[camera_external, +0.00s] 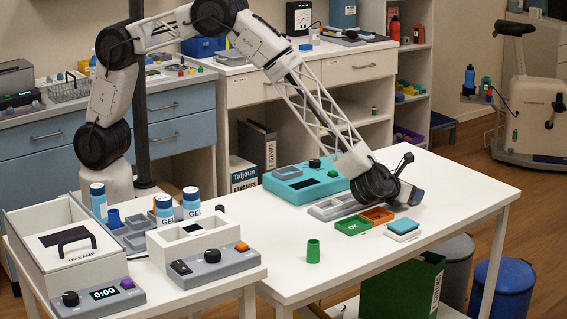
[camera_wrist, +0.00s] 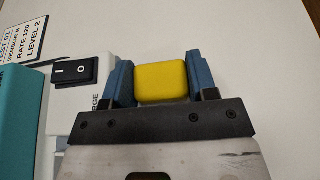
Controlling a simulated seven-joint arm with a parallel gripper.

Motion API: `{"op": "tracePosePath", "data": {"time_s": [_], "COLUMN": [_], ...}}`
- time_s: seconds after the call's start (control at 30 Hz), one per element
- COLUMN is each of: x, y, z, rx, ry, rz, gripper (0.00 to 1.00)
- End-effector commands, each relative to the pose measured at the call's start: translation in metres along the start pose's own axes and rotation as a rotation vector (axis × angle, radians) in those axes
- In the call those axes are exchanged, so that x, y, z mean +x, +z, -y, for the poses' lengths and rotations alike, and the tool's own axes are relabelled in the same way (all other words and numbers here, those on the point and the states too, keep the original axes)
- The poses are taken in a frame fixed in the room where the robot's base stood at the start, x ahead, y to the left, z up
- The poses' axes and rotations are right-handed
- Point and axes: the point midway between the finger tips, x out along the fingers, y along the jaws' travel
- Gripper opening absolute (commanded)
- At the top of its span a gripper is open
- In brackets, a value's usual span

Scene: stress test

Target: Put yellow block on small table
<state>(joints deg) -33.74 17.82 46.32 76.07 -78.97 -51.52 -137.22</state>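The yellow block (camera_wrist: 161,83) sits between the two blue fingers of my gripper (camera_wrist: 161,86) in the wrist view, and both fingers touch its sides. In the external view my gripper (camera_external: 409,191) is low over the right part of the long white table (camera_external: 455,190); the block is hidden there. I cannot tell whether the block touches the tabletop. A smaller white table (camera_external: 215,288) stands at the front left, crowded with devices and bottles.
A turquoise device (camera_external: 304,185), a green tray (camera_external: 353,225), an orange tray (camera_external: 378,215) and a teal-topped pad (camera_external: 403,227) lie near my gripper. A green cup (camera_external: 313,251) stands nearer the front. A black rocker switch (camera_wrist: 75,71) is left of the block in the wrist view.

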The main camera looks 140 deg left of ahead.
Motion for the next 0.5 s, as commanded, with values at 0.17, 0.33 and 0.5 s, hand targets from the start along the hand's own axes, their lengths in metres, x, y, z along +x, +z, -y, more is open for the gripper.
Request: {"op": "tracePosePath", "data": {"time_s": [0.17,0.33,0.5], "x": [0.0,-0.0001,-0.0007], "y": [0.0001,0.0002,0.0018], "z": [0.0,-0.0001,-0.0001], "rx": [0.0,0.0,0.0], "ry": [0.0,0.0,0.0], "rz": [0.0,0.0,0.0], "gripper": [0.78,0.78,0.78]}}
